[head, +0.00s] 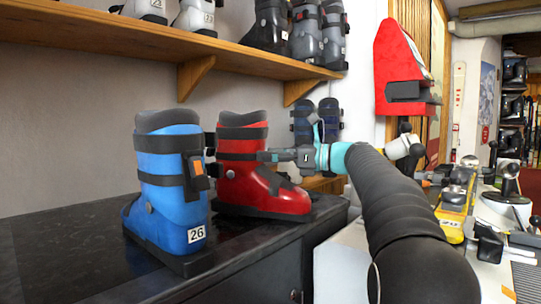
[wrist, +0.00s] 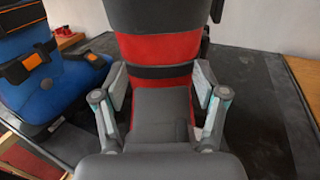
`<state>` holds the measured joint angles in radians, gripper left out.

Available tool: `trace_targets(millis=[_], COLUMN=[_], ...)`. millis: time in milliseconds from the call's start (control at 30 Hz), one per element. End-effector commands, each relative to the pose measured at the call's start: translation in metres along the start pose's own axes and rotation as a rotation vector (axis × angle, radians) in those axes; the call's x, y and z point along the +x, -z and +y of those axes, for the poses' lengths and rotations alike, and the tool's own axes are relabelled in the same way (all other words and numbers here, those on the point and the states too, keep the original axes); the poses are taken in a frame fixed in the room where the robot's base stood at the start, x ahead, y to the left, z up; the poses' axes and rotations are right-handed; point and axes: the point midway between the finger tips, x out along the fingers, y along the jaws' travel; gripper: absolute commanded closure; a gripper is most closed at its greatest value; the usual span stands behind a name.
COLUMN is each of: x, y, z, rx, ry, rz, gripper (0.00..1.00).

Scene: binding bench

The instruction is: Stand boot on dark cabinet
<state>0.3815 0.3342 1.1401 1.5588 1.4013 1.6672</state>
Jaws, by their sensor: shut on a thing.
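A red ski boot (head: 262,185) with a black cuff and straps stands upright at the right part of the dark cabinet (head: 65,255). Its sole looks level with the cabinet top; I cannot tell whether it fully touches. My gripper (head: 287,156) reaches in from the right and is shut on the red boot at its shaft. In the wrist view the two fingers (wrist: 159,88) lie on either side of the red boot (wrist: 155,48), and the dark top (wrist: 265,85) shows beyond. The boot's lower part is hidden there.
A blue boot (head: 172,190) marked 26 stands just left of the red boot, close to it. A wooden shelf (head: 110,40) with more boots hangs above. A bench with tools (head: 490,215) is at the right. The cabinet's left part is clear.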

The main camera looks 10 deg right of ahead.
Motion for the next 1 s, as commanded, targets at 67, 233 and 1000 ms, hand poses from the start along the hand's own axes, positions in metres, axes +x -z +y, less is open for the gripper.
trace_targets(millis=[67,233,1000], x=[0.0,0.0,0.0], y=[-0.003,-0.003,0.007], z=[0.001,0.001,0.001], rx=[-0.003,-0.003,-0.003], ry=[0.0,0.0,0.0], rz=[-0.004,-0.003,-0.003], gripper=[0.98,0.98,0.98])
